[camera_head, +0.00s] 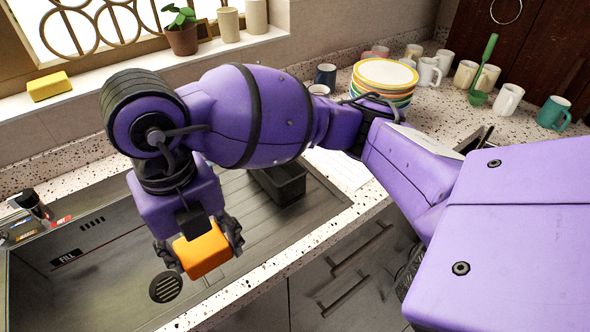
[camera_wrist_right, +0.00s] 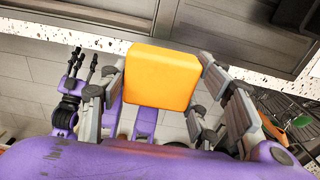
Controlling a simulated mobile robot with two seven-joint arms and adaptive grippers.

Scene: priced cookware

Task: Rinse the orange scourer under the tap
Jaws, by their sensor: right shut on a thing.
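The orange scourer (camera_head: 203,250) is a block held in my right gripper (camera_head: 200,246), above the sink basin (camera_head: 100,295). In the right wrist view the scourer (camera_wrist_right: 162,78) sits between the two fingers of my right gripper (camera_wrist_right: 163,90), which are shut on it. The round drain (camera_head: 166,287) shows just left of and below the scourer in the head view. I cannot make out a tap; my arm covers part of the sink's back. A dark jointed part at the left of the wrist view may be my left gripper (camera_wrist_right: 82,85); its jaws are unclear.
A yellow sponge (camera_head: 48,86) and a potted plant (camera_head: 182,32) are on the windowsill. A dark bin (camera_head: 280,184) stands on the drainer. Stacked plates (camera_head: 384,76), several mugs and a green utensil (camera_head: 483,68) stand at the back right. A dark object (camera_head: 32,204) is at the left rim.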

